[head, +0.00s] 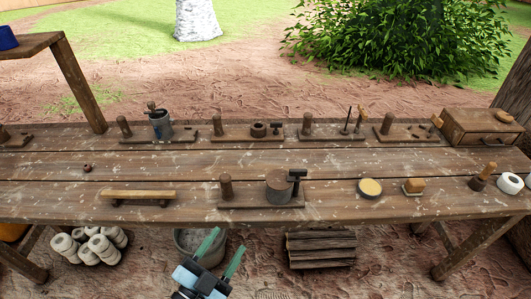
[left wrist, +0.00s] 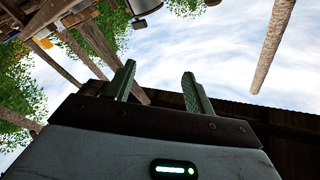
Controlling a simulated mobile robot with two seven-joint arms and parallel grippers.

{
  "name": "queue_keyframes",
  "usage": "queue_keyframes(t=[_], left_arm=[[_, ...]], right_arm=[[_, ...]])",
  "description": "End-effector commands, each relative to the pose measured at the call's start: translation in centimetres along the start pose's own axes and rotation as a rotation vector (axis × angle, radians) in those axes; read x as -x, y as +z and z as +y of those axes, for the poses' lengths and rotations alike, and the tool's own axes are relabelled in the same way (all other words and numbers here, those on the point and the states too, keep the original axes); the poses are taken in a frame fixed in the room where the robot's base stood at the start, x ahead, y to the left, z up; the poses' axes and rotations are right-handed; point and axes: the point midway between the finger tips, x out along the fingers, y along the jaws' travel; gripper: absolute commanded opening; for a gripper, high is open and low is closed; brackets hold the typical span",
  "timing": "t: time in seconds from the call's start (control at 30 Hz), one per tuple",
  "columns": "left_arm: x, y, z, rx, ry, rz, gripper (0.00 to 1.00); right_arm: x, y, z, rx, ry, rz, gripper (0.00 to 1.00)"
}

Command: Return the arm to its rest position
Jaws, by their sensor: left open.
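My left gripper (head: 221,252) is in the head view at the bottom, in front of the table's near edge and below its top. Its two green fingers stand apart, with nothing between them. In the left wrist view the fingers (left wrist: 158,88) are also apart and empty, with sky and roof behind them. My right gripper is in neither view.
The long wooden table (head: 330,165) holds several wooden tool boards, a round block (head: 279,186), a yellow-topped tin (head: 369,188) and a wooden box (head: 480,127). Below stand a grey bucket (head: 190,243), stacked white rolls (head: 88,246) and firewood (head: 321,249).

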Motion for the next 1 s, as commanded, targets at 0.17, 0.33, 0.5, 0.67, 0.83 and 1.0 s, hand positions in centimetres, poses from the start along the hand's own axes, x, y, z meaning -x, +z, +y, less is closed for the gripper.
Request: queue_keyframes(t=[0.17, 0.33, 0.5, 0.67, 0.83, 1.0], left_arm=[[8.6, 8.0, 2.5, 0.287, -0.030, -0.419, 0.54], [17.3, 12.3, 5.6, 0.503, -0.047, -0.738, 0.54], [23.3, 13.8, 7.8, 0.635, -0.053, -0.933, 0.54], [25.4, 14.1, 8.6, 0.680, -0.055, -0.999, 0.54], [25.5, 14.1, 8.7, 0.682, -0.055, -1.002, 0.54], [25.5, 14.1, 8.7, 0.682, -0.055, -1.002, 0.54]], right_arm=[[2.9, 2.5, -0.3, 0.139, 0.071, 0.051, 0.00], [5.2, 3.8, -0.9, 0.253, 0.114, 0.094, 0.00], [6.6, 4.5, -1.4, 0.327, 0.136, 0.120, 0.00], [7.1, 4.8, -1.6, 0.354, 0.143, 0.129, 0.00], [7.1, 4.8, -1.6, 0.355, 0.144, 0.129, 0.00], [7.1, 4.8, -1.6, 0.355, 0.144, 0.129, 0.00]])
